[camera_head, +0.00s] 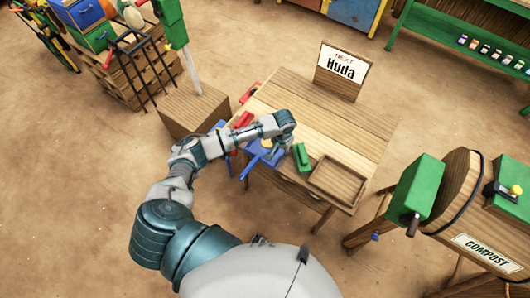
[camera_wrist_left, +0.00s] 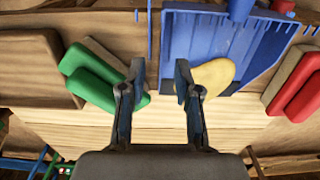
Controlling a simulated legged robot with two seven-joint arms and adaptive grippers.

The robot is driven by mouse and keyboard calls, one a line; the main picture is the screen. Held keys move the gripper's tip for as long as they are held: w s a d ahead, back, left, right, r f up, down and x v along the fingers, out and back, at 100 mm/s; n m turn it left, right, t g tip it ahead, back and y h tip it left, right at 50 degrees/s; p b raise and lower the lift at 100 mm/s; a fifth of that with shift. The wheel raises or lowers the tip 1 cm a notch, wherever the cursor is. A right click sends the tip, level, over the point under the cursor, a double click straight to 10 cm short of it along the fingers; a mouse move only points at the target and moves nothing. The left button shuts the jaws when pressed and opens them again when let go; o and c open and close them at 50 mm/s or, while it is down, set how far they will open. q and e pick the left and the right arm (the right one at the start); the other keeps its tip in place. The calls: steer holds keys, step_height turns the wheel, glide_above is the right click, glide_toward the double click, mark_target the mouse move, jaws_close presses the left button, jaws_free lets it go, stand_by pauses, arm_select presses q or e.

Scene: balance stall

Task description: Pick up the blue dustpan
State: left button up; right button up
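The blue dustpan (camera_head: 252,164) lies on the wooden table near its front left edge, partly hidden by my left arm. In the left wrist view the blue dustpan (camera_wrist_left: 205,35) fills the upper middle, with a yellow rounded object (camera_wrist_left: 214,75) at its lower edge. My left gripper (camera_head: 286,132) is above the table, close to the dustpan. In the left wrist view the gripper (camera_wrist_left: 157,90) has its fingers apart with nothing between them, and the right finger overlaps the yellow object. My right gripper is not in view.
A green brush-like object (camera_head: 301,157) and a shallow wooden tray (camera_head: 338,182) lie right of the dustpan. Red objects (camera_head: 242,120) lie on its other side. A name sign (camera_head: 342,68) stands at the table's back. The table's middle (camera_head: 335,125) is clear.

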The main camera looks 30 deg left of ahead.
mark_target(280, 157)
arm_select(q)
steer(key=shift+f, duration=0.7)
step_height(280, 157, down, 4)
steer(key=shift+a+r+b, duration=0.1)
steer(key=shift+b, duration=0.2)
steer(key=shift+f, duration=0.35)
jaws_close()
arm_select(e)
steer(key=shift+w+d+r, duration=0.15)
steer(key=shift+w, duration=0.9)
